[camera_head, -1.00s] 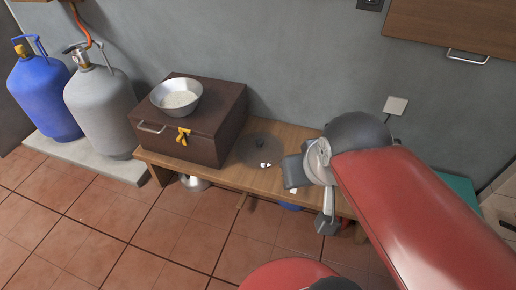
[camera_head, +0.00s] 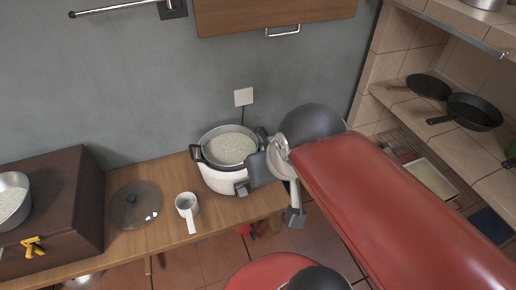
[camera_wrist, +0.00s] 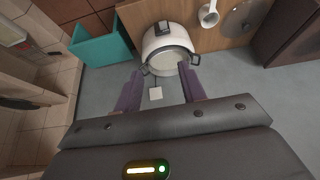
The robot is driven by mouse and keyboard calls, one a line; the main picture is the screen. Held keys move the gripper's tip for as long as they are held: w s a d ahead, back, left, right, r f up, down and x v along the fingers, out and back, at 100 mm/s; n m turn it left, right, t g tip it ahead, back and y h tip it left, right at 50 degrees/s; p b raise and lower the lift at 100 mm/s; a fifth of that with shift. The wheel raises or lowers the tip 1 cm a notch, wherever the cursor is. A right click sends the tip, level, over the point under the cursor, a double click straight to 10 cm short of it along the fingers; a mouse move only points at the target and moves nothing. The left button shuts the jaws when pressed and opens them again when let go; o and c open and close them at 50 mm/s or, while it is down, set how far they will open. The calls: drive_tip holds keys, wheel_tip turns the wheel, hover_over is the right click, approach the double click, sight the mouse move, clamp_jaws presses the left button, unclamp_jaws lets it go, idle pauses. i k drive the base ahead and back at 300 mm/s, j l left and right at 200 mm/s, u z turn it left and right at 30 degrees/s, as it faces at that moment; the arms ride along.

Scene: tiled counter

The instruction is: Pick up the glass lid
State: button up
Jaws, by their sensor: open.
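The glass lid (camera_head: 134,205) lies flat on the wooden bench (camera_head: 165,240), between the brown box and a white cup. It is round and see-through with a dark knob. My gripper (camera_wrist: 160,95) is open and empty in the wrist view, its two fingers apart with the rice cooker (camera_wrist: 168,45) beyond them. In the head view my arm's end is at the right side of the rice cooker (camera_head: 226,160), well to the right of the lid. The fingertips are not clear there.
A white cup with a handle (camera_head: 187,208) stands just right of the lid. The brown box (camera_head: 75,200) with a metal bowl (camera_head: 12,205) is to its left. The rice cooker holds rice. Pans (camera_head: 472,112) sit on tiled shelves at right.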

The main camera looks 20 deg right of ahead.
sight(137, 204)
drive_tip(key=i+j, duration=0.15)
drive_tip(key=j, duration=0.2)
drive_tip(key=i+j, duration=0.1)
drive_tip(key=j, duration=0.3)
drive_tip(key=i+j, duration=0.15)
drive_tip(key=j, duration=0.2)
drive_tip(key=u, duration=0.05)
